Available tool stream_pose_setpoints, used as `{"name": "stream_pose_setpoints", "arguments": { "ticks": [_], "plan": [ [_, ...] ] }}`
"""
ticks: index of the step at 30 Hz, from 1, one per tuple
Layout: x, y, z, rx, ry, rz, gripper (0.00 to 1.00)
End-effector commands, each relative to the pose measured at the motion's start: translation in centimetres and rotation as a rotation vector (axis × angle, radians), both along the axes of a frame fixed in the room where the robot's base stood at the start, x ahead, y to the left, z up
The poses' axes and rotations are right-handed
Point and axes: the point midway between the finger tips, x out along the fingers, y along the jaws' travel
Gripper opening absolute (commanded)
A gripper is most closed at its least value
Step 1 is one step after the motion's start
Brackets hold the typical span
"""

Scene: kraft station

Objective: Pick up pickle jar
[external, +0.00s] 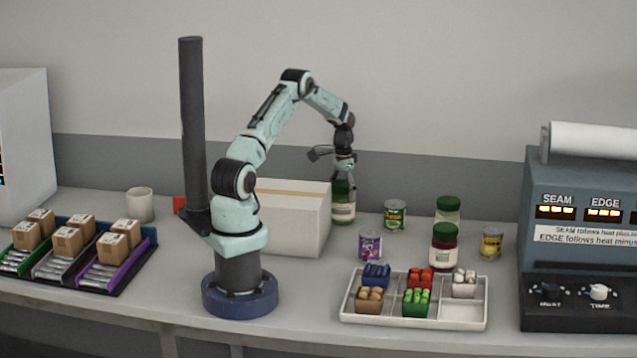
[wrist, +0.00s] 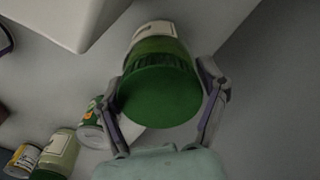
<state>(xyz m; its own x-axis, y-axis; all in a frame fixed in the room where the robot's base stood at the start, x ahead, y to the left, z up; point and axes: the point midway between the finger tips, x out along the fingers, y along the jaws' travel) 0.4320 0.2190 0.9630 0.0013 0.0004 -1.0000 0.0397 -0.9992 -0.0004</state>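A tall jar with green contents, a cream label and a green lid, which looks like the pickle jar (external: 343,207), stands upright on the counter beside the white box. In the wrist view its green lid (wrist: 160,95) fills the middle. My gripper (external: 343,178) is above and around the top of this jar, pointing down. In the wrist view my gripper (wrist: 162,75) has one finger on each side of the jar, spread, with a narrow gap showing by the right finger. Contact on the left side is hard to tell.
A white box (external: 295,225) stands close left of the jar. A green can (external: 395,215), purple can (external: 370,245), yellow can (external: 491,243), pale jar (external: 448,209) and dark red jar (external: 443,247) stand to the right. A sectioned tray (external: 465,315) lies in front.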

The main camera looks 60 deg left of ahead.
Motion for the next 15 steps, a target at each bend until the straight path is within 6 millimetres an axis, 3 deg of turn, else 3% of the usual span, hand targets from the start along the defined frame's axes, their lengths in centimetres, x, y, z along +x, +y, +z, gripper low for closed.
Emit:
{"name": "stream_pose_setpoints", "arguments": {
  "ticks": [8,15],
  "plan": [
    [0.0,0.0,0.2,0.000,0.000,0.000,0.32],
    [0.1,0.1,4.3,0.003,-0.004,0.001,0.32]
  ]
}}
